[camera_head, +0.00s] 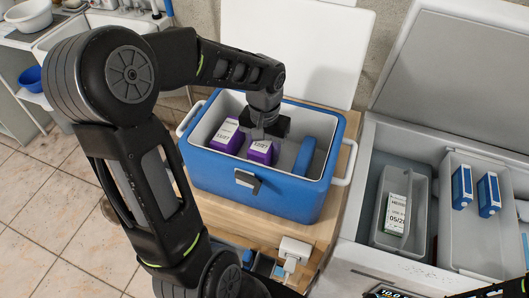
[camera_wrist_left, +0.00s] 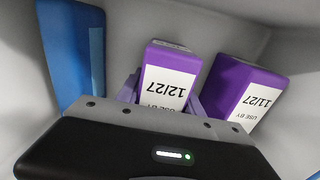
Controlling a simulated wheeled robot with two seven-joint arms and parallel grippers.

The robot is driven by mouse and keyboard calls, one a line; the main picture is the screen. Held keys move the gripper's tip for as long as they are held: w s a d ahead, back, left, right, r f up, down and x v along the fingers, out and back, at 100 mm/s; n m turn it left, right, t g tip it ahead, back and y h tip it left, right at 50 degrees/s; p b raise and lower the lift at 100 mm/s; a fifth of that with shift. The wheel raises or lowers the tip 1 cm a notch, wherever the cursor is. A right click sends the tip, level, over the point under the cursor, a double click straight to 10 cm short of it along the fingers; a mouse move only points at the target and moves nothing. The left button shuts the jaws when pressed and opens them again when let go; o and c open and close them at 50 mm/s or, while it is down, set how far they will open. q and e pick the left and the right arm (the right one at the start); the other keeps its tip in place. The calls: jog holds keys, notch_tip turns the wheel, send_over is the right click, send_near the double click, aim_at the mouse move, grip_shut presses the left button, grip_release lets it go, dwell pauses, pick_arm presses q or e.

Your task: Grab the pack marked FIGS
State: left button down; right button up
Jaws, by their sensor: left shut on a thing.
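A blue cooler box (camera_head: 240,190) stands open on a wooden table, with two purple packs inside. My left gripper (camera_head: 258,134) reaches down into the box and is shut on the purple pack dated 12/27 (camera_head: 262,152). In the left wrist view that pack (camera_wrist_left: 168,80) sits between the fingers (camera_wrist_left: 163,100). The other purple pack (camera_head: 225,136), dated 11/27, is beside it and apart; it also shows in the left wrist view (camera_wrist_left: 242,88). I cannot read the word FIGS on any pack.
A blue slab (camera_head: 305,157) stands inside the cooler at its right; it also shows in the left wrist view (camera_wrist_left: 75,50). At right, an open white chest (camera_head: 410,262) holds a tray with a green-and-white pack (camera_head: 396,214) and two blue packs (camera_head: 462,187). The cooler walls surround my gripper.

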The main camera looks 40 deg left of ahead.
pick_arm(q)
notch_tip(320, 180, up, 9)
dwell(0.3)
dwell(0.5)
